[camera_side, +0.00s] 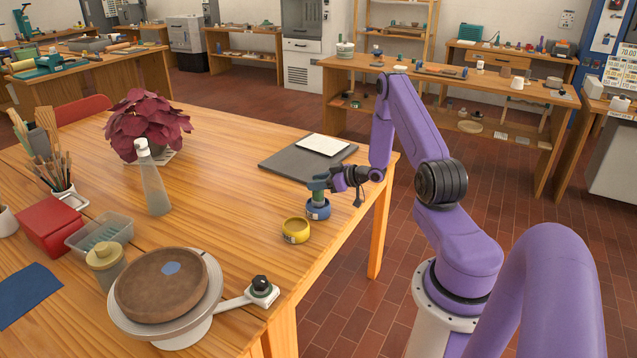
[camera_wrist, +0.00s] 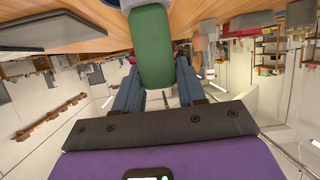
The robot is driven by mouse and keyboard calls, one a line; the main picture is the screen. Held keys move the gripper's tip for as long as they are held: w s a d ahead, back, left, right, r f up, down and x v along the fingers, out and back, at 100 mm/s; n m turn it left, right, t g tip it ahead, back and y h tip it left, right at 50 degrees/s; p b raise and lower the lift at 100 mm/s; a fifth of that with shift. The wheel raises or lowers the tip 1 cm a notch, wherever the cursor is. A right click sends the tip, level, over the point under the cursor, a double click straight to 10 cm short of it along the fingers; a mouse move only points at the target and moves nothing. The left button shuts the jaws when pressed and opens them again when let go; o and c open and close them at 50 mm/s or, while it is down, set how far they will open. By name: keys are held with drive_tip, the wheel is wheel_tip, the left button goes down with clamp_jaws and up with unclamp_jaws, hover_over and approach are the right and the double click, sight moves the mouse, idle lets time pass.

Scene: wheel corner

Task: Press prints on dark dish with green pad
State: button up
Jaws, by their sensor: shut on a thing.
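The dark dish (camera_side: 160,288) is a brown round piece lying on the white wheel (camera_side: 187,334) at the front left. One pale blue print (camera_side: 171,268) shows on its upper face. My gripper (camera_side: 330,182) is over the table's right side, away from the dish. It is shut on the green pad (camera_side: 318,184), whose rounded green body fills the space between the fingers in the wrist view (camera_wrist: 151,50). The pad is at a blue ring-shaped holder (camera_side: 318,210); I cannot tell whether it touches it. The pad's underside is hidden.
A yellow ring (camera_side: 296,231) stands beside the blue holder. A dark board (camera_side: 285,164) with a white sheet lies behind. The table's middle is clear.

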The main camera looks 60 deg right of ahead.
drive_tip(key=shift+f, duration=0.55)
idle(0.9)
drive_tip(key=shift+r, duration=3.55)
